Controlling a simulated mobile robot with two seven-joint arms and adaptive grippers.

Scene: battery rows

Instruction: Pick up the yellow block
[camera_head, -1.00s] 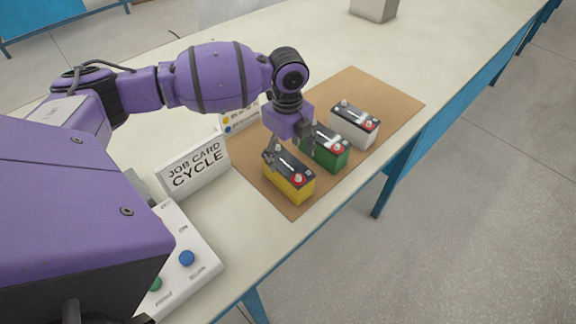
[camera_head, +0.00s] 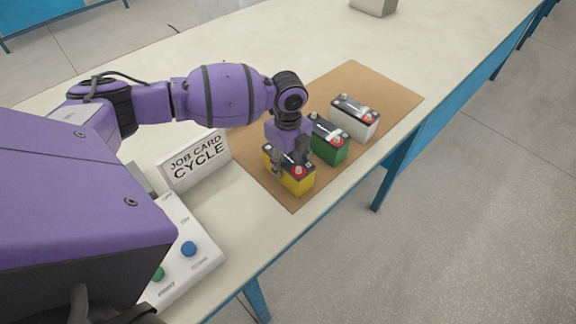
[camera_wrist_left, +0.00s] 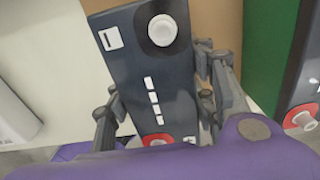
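The yellow block (camera_head: 291,178) is a battery-shaped block with a dark top, a white cap and a red-ringed cap, at the near end of the brown mat (camera_head: 390,86). My left gripper (camera_head: 290,155) is down over it, fingers pointing down. In the left wrist view, the block's dark top (camera_wrist_left: 150,70) lies between the two spread fingers, one on each side. They are close to its sides; I cannot tell whether they touch. The block still rests on the mat. My right gripper is not in view.
A green block (camera_head: 330,145) stands close beside the yellow one, near the gripper's right finger. A white block (camera_head: 354,120) is farther along the mat. A "JOB CARD CYCLE" sign (camera_head: 196,160) and a button panel (camera_head: 185,262) stand to the left.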

